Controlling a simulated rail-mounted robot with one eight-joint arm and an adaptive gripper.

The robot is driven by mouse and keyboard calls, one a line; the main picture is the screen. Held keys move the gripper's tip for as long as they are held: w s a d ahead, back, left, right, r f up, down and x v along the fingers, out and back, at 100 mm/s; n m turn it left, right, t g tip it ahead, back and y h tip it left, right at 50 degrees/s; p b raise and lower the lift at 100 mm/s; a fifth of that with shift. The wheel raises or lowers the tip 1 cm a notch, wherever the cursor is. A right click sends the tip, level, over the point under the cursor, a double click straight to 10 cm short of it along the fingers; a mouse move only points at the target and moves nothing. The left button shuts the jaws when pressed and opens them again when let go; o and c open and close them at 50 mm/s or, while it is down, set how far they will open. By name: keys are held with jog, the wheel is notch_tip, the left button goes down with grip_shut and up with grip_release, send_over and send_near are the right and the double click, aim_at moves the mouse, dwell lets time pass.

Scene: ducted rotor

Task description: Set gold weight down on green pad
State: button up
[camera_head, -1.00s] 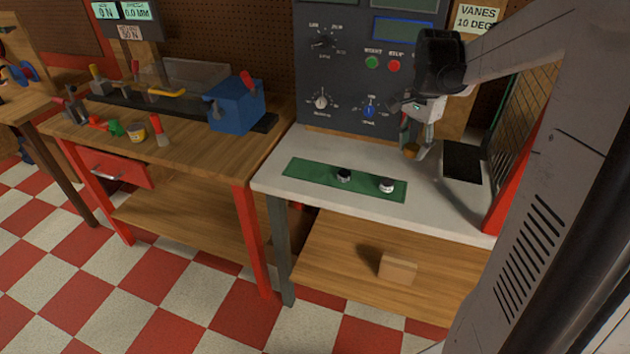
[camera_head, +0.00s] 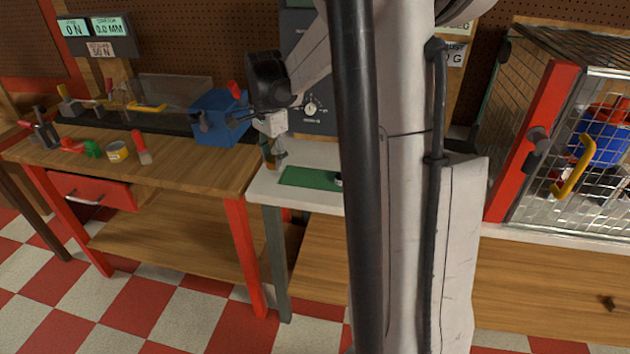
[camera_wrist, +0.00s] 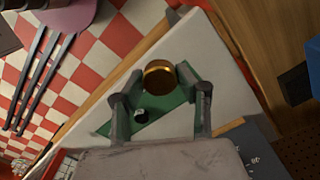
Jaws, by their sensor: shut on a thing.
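My gripper (camera_head: 275,157) is shut on the gold weight (camera_wrist: 160,77), which shows as a round gold-rimmed disc between the fingertips in the wrist view. The weight cannot be made out clearly in the head view. The green pad (camera_head: 310,178) lies flat on the pale bench top, its right part hidden behind my arm. My gripper is by the pad's left end in the head view. In the wrist view the pad (camera_wrist: 172,107) shows behind the weight and fingers. I cannot tell whether the weight touches it.
A small dark weight with a shiny top (camera_head: 339,179) stands on the pad, half hidden by my arm. A mesh-fronted cage (camera_head: 570,150) stands at right. Dark control panel behind.

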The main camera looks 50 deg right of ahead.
send_over(300, 177)
notch_tip(300, 177, down, 7)
jog(key=shift+d+r, duration=0.1)
jog(key=shift+f, duration=1.95)
jog(key=shift+f, duration=0.1)
jog(key=shift+f+b, duration=0.15)
jog(key=shift+b, duration=0.15)
jog(key=o, duration=1.2)
jog(key=shift+r, duration=0.2)
